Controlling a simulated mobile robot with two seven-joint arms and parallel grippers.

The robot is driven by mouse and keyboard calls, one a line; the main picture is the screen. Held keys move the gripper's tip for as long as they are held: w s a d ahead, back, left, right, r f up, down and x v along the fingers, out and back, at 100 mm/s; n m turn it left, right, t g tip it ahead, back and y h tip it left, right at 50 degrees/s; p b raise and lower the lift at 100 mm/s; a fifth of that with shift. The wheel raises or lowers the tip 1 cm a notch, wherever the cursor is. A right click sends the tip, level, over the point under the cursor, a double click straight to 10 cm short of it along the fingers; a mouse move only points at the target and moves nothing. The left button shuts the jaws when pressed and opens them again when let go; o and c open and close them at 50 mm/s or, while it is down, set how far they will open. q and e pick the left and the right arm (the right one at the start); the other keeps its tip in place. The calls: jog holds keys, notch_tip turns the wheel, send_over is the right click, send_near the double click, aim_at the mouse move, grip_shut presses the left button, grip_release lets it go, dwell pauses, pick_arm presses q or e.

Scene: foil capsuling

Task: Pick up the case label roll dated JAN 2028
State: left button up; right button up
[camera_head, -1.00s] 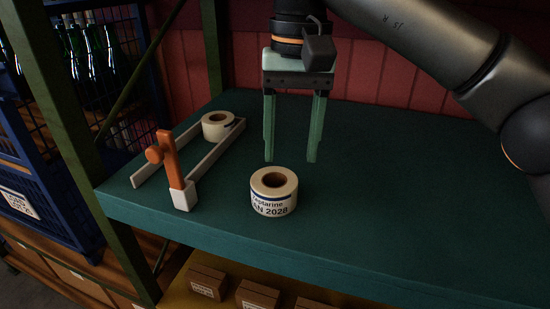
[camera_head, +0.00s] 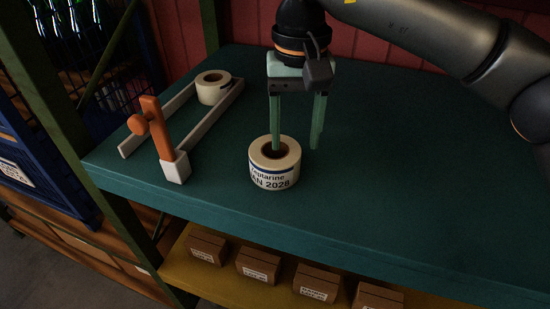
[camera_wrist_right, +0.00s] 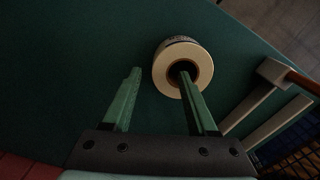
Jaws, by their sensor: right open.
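The case label roll marked JAN 2028 (camera_head: 274,178) stands on the green table, its round core hole facing up and its printed label facing the front. It also shows in the right wrist view (camera_wrist_right: 161,74). My right gripper (camera_head: 296,148) is open and points down at the roll. One finger overlaps the core hole and the other is to the right of the roll, outside its wall. In the right wrist view my gripper (camera_wrist_right: 162,82) likewise has one finger over the hole and one beside the roll. Whether the fingertip is inside the hole is unclear. My left gripper is not in view.
Another label roll (camera_head: 213,90) sits at the back left in a rail fixture (camera_head: 205,128) with an orange clamp (camera_head: 153,125). Several small cartons (camera_head: 258,265) stand on the shelf below. A blue crate (camera_head: 30,170) with bottles is at the left. The table's right side is clear.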

aim_at(294, 150)
jog(key=shift+f, duration=2)
grip_shut()
jog(key=shift+r, duration=0.1)
